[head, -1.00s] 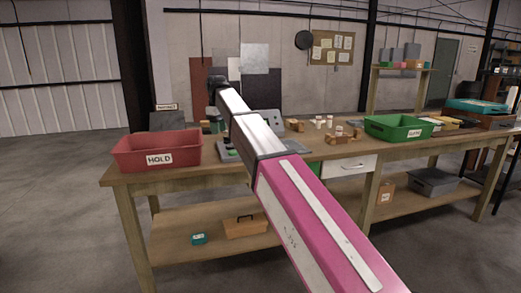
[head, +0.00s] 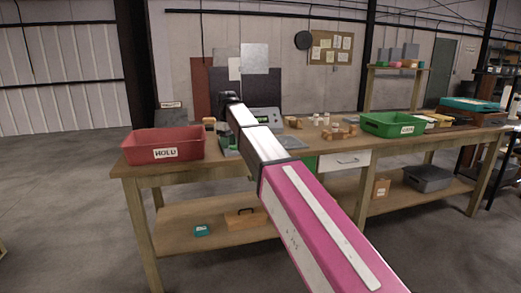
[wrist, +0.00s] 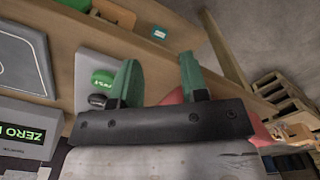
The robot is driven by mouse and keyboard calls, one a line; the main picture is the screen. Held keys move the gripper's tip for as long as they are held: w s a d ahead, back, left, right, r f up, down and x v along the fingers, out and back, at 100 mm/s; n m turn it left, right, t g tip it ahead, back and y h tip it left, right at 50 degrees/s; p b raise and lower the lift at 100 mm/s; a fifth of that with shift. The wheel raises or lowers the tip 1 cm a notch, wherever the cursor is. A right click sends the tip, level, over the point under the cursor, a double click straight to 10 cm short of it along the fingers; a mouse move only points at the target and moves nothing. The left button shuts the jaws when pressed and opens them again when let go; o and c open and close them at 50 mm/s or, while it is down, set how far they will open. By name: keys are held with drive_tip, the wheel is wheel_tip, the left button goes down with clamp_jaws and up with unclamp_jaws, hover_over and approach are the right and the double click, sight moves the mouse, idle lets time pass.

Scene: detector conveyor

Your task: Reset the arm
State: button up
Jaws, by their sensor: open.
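My gripper (wrist: 158,58) is open in the wrist view. Its two green fingers stand apart with nothing between them. A green button (wrist: 103,77) and a small black knob (wrist: 97,100) on a light grey panel (wrist: 88,62) lie just left of the fingers. In the head view my arm (head: 258,143) reaches from the lower right over the workbench (head: 190,170), and its far end hides the gripper. A grey device with a lit display reading "ZERO" (wrist: 22,132) is at the lower left of the wrist view.
A red HOLD bin (head: 163,145) stands on the bench left of my arm. A green bin (head: 393,124) and small wooden blocks are to the right. Floor at left is clear.

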drive_tip(key=s+d+f+m, duration=0.3)
drive_tip(key=s+d+f, duration=0.1)
drive_tip(key=d+f, duration=0.5)
drive_tip(key=s+d+f+m, duration=0.2)
drive_tip(key=s+d+f, duration=0.4)
drive_tip(key=f, duration=0.6)
drive_tip(key=s+d+f+m, duration=0.3)
drive_tip(key=d+f, duration=0.6)
drive_tip(key=f, duration=0.1)
drive_tip(key=s+d+f+m, duration=0.3)
drive_tip(key=s+d+f, duration=0.5)
drive_tip(key=s, duration=0.2)
drive_tip(key=shift+s+d+f, duration=0.15)
drive_tip(key=shift+s+f, duration=0.1)
drive_tip(key=shift+s, duration=0.05)
